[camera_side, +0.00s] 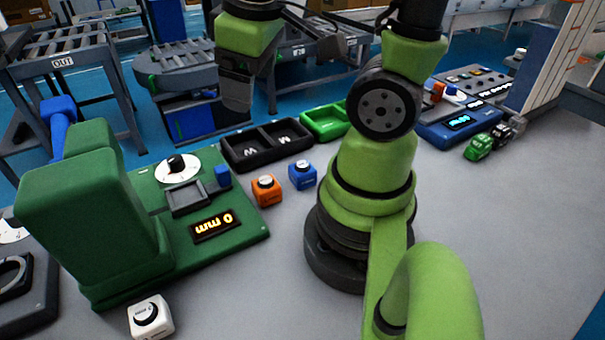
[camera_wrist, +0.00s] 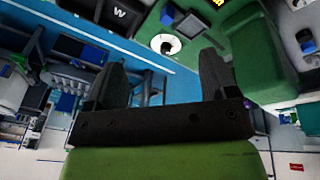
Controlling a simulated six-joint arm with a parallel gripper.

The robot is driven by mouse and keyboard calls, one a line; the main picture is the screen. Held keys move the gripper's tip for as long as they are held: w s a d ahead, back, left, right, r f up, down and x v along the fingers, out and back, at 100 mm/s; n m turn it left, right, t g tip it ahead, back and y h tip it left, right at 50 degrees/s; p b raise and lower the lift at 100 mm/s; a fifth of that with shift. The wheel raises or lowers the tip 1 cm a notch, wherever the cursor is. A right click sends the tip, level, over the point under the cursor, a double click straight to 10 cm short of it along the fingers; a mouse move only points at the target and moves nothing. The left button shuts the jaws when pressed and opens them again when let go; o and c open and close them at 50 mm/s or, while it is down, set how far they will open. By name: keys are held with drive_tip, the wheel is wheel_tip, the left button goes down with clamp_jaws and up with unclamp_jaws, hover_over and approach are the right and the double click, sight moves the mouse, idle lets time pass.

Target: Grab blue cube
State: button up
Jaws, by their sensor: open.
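The blue cube (camera_side: 302,175), with a pale round mark on top, sits on the grey table in the side view, right of an orange cube (camera_side: 266,190). My gripper (camera_side: 237,100) is raised above and behind the cubes, apart from them, near the black tray in the picture. In the wrist view its two dark fingers (camera_wrist: 160,75) are spread with nothing between them. I cannot make out the blue cube clearly in the wrist view.
A green testing machine (camera_side: 105,215) with a dial, a display and a small blue block (camera_side: 222,176) stands at left. A white cube (camera_side: 150,318) is in front of it. A black two-part tray (camera_side: 266,145) and green tray (camera_side: 324,122) lie behind the cubes.

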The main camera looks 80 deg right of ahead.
drive_tip(key=d+f+n+g+h, duration=0.1)
drive_tip(key=d+f+n+g, duration=0.2)
drive_tip(key=d+f, duration=0.15)
drive_tip(key=n+g, duration=0.3)
drive_tip(key=n, duration=0.2)
hover_over(302, 164)
drive_tip(key=w+a, duration=0.2)
wheel_tip(302, 164, down, 11)
drive_tip(key=shift+d+x, duration=0.1)
drive_tip(key=shift+x, duration=1.6)
drive_tip(key=shift+d+x, duration=0.15)
drive_tip(key=shift+x, duration=1.55)
drive_tip(key=c, duration=1)
drive_tip(key=shift+c, duration=0.3)
drive_tip(key=shift+r, duration=0.2)
